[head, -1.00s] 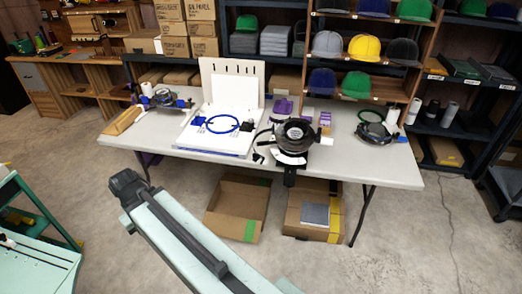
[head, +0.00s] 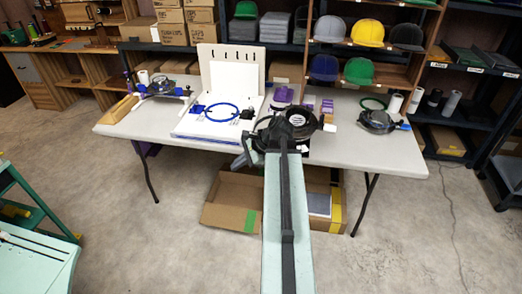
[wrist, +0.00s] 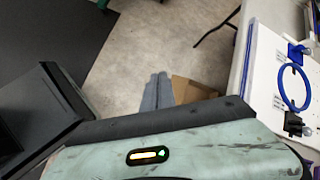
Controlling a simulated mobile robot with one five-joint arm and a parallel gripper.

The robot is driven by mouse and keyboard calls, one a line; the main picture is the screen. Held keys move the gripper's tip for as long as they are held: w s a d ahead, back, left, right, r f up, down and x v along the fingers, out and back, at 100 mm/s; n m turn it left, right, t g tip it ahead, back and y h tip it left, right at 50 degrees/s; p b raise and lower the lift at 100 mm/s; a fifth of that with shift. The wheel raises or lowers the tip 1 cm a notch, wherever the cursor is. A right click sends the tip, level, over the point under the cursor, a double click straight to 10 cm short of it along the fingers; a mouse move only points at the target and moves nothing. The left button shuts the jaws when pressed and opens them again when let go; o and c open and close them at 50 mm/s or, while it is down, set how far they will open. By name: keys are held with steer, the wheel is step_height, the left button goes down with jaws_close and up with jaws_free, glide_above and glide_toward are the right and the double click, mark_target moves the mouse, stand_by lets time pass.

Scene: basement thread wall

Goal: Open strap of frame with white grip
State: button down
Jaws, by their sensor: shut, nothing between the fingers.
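In the head view, a round black frame (head: 290,125) with a white grip (head: 330,127) at its right stands near the table's front edge. The end of my arm covers its lower part. Its strap cannot be made out. My gripper (head: 236,163) is partly hidden left of the arm's end, in front of the table edge and apart from the white grip. In the wrist view my gripper's grey-blue fingers (wrist: 158,80) are together and empty, above the floor and a cardboard box. The frame is not visible in the wrist view.
The table (head: 215,165) also holds a white board with a blue ring (head: 221,112), a frame at the left (head: 160,88) and a black frame with a blue grip (head: 376,121) at the right. Open cardboard boxes (head: 232,215) stand below. Shelves with caps line the back.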

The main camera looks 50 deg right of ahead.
steer(key=s+d+r+m+t+h+b, duration=0.1)
steer(key=s+d+r+m+t, duration=0.15)
steer(key=s+d+m, duration=0.5)
steer(key=s+d+r+m+t+h, duration=0.25)
steer(key=s+d+m, duration=0.2)
steer(key=d, duration=0.65)
steer(key=w+a+r+b+x, duration=0.1)
steer(key=b+x, duration=0.4)
steer(key=x, duration=0.8)
steer(key=shift+a+r+y, duration=0.3)
steer(key=shift+a+y, duration=0.05)
steer(key=shift+y, duration=0.1)
